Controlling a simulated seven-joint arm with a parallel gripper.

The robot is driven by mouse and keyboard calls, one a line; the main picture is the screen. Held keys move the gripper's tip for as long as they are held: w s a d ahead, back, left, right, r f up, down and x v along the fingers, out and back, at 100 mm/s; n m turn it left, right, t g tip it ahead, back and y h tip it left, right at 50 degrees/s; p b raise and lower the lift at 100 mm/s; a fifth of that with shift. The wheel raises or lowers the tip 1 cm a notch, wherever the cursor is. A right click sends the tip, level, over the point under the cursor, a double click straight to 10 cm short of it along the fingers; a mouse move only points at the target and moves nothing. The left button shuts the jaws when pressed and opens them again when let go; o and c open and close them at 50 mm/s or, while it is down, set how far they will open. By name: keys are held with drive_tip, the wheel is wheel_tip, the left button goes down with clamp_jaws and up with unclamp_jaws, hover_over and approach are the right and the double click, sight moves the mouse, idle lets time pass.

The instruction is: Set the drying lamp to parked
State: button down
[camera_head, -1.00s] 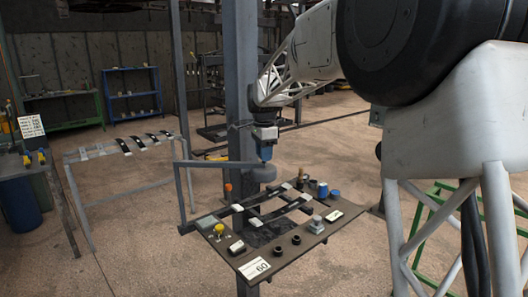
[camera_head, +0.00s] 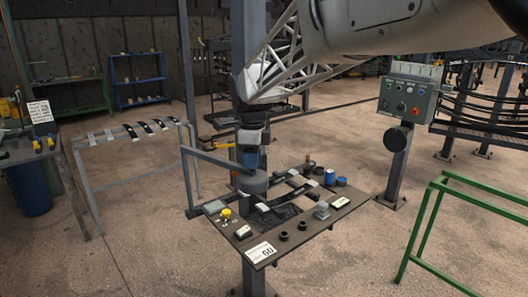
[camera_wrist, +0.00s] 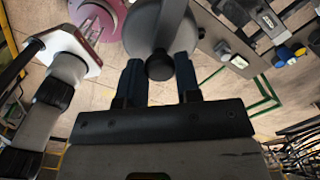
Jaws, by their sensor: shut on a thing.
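The drying lamp is a grey round head (camera_head: 253,183) on a grey swing arm (camera_head: 215,159) hinged to a post at the board's left edge. The head hangs over the back left part of the dark board (camera_head: 315,230). My gripper (camera_head: 250,168) points down just above the head. In the wrist view, my gripper (camera_wrist: 160,62) has its two fingers on either side of a black knob (camera_wrist: 160,67) on the lamp head (camera_wrist: 150,28) and is shut on it. In the head view the knob is hidden. No mark for parked can be read.
The board carries a yellow button (camera_head: 227,213), a white label (camera_head: 261,251), black knobs, dark strips and a blue cup (camera_head: 330,177). A steel column (camera_head: 245,80) stands behind. A control box (camera_head: 409,100) and green frame (camera_head: 430,220) stand right; a strip rack (camera_head: 130,135) stands left.

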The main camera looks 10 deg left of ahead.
drive_tip(key=s+a+m, duration=0.7)
drive_tip(key=s+a, duration=0.6)
drive_tip(key=shift+a, duration=0.15)
drive_tip(key=shift+r, duration=0.1)
drive_tip(key=c, duration=0.8)
unclamp_jaws()
drive_tip(key=shift+r, duration=0.1)
wheel_tip(320, 180, up, 8)
drive_tip(key=shift+f, duration=0.25)
